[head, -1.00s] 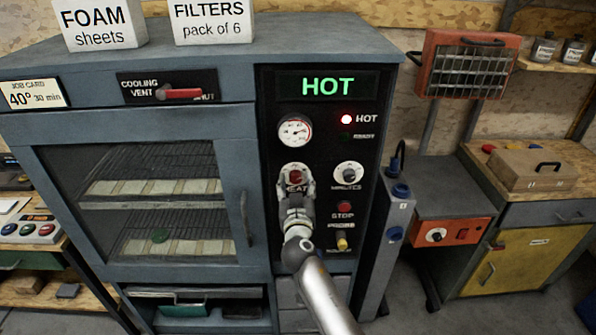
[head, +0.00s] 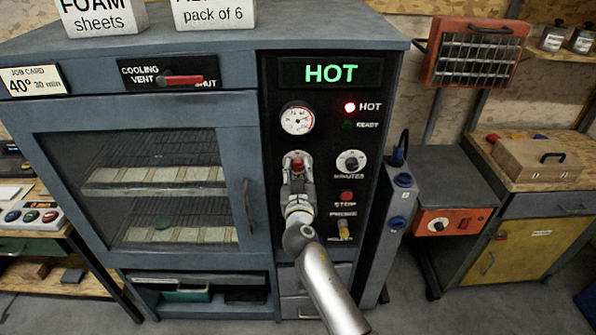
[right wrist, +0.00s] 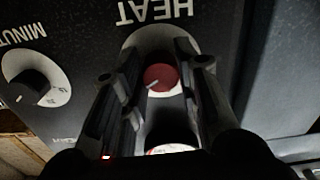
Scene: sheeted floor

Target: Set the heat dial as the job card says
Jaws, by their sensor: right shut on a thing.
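The job card (head: 34,80) at the oven's upper left reads 40° and 30 min. In the head view the dial (head: 297,163) is partly covered by my right gripper (head: 297,172). My right gripper (right wrist: 160,85) is shut on the dial, one finger on each side. The display (head: 330,73) reads HOT in green. The scale numbers are hidden or too small to read. My left gripper is out of view.
The minutes dial (head: 351,163) is just right of the heat dial, with the red stop button (head: 346,196) and yellow probe part (head: 344,230) below. The red HOT lamp (head: 350,107) is lit. A gauge (head: 297,118) is above. The oven door (head: 125,190) is closed.

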